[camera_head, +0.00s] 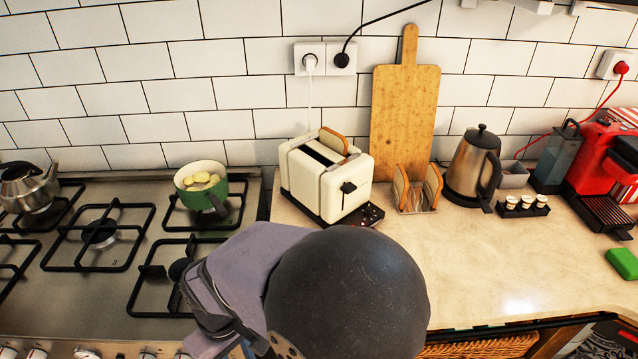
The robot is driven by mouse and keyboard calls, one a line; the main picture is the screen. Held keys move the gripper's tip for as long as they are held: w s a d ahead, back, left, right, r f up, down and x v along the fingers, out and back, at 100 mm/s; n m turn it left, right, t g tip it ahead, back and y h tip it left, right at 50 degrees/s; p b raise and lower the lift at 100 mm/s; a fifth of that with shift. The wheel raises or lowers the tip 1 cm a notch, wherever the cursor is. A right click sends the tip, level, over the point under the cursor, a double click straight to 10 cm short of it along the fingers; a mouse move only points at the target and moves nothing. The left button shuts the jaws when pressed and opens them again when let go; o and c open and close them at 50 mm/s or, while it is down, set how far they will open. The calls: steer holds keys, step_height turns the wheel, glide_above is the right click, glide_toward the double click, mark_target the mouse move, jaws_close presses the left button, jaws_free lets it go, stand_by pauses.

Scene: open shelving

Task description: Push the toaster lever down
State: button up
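The cream toaster (322,180) stands on the counter against the tiled wall, right of the stove. A slice of bread (334,141) sticks up from its rear slot. The front slot looks dark, and I see no bread in it. The black lever (348,187) is on the toaster's right-hand end face, in the upper part of that face. Nothing touches the lever. Parts of my arm fill the bottom middle, in front of and below the toaster. I cannot make out my gripper's fingertips.
A bread rack (417,197) stands right of the toaster, before a wooden board (403,110). A kettle (472,165) and red coffee machine (606,165) are farther right. A green pot (203,186) sits on the stove to the left.

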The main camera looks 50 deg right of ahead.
steer(key=shift+d+r, duration=0.1)
jaws_close()
steer(key=s+d+r+m+g+p, duration=0.2)
steer(key=s+d+r+m+p, duration=0.3)
steer(key=d+p, duration=0.45)
steer(key=w+d+r+m+t+p, duration=0.1)
steer(key=w+d+r+m+p, duration=0.2)
steer(key=d, duration=0.6)
steer(key=w+d+r+t+p, duration=0.15)
steer(key=d+r+p, duration=0.25)
steer(key=d, duration=0.5)
steer(key=w+d+r+m+p, duration=0.2)
steer(key=w+d+r+p, duration=0.15)
steer(key=d, duration=0.55)
steer(key=w+d+r+n, duration=0.3)
steer(key=d+r+n, duration=0.1)
steer(key=r, duration=0.3)
steer(key=shift+w+d+r+n+t, duration=0.3)
steer(key=shift+d+r+n+t, duration=0.1)
steer(key=shift+n, duration=0.3)
